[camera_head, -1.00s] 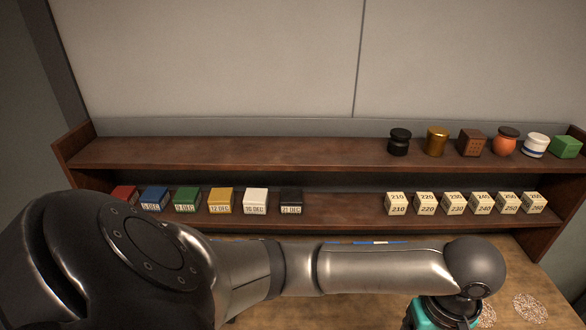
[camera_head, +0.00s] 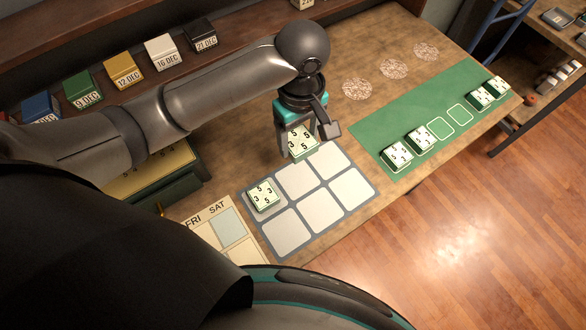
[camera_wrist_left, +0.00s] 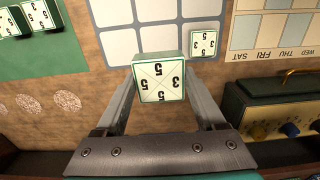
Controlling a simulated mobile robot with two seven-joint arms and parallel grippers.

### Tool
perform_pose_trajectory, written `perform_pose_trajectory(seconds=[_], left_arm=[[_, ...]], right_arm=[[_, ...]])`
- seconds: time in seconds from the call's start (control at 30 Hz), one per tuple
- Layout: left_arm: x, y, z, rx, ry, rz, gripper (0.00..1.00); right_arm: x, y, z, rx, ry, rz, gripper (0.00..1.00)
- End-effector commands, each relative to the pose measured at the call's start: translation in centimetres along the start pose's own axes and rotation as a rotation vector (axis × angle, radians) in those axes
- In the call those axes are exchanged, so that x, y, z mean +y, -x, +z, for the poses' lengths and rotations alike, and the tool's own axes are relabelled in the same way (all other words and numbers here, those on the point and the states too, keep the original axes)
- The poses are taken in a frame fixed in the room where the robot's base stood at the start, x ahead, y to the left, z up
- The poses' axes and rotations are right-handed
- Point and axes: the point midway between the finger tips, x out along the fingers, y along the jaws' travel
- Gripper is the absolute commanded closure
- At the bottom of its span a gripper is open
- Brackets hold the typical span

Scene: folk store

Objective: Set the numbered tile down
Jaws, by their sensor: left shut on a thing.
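My left gripper (camera_head: 308,143) is shut on a white numbered tile (camera_head: 300,146) with green edges, marked with 5s and a 3. In the left wrist view the held tile (camera_wrist_left: 159,82) sits between the two fingers, over the edge of the grey mat. The mat (camera_head: 332,224) has a grid of pale squares. Another numbered tile (camera_head: 263,196) lies on the mat's upper-left square; it also shows in the left wrist view (camera_wrist_left: 205,43). The held tile appears near the upper squares; its exact height is unclear. My right gripper is not in view.
A green strip (camera_head: 383,159) at the right carries several tiles and two empty outlines. A calendar sheet (camera_head: 209,235) lies left of the mat. A dark box (camera_head: 170,190) stands behind it. Dated boxes (camera_head: 123,70) line the shelf. The mat's other squares look bare.

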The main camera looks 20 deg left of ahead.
Motion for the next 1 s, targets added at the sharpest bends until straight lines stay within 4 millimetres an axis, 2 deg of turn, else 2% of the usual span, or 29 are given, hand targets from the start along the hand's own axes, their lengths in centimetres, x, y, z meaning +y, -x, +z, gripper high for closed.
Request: perform_pose_trajectory(seconds=[0.03,0.1,0.33,0.57,0.8,1.0], left_arm=[[-0.1,-1.7,-0.1,0.001,0.001,-0.004,0.94],[-0.1,-3.7,0.0,0.0,0.001,-0.005,0.94],[-0.1,-9.2,0.0,0.001,0.0,-0.003,0.94],[0.0,-11.4,0.0,0.001,0.0,0.0,0.94],[0.0,-14.8,0.0,0.001,0.0,0.0,0.94],[0.0,-15.4,0.0,0.002,-0.002,0.002,0.94]], right_arm=[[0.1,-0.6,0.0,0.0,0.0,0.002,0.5],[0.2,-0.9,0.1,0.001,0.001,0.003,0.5],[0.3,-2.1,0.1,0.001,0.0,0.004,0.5],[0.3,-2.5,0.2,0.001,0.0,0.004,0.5],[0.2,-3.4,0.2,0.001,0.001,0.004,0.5],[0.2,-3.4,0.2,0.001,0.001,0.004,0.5]])
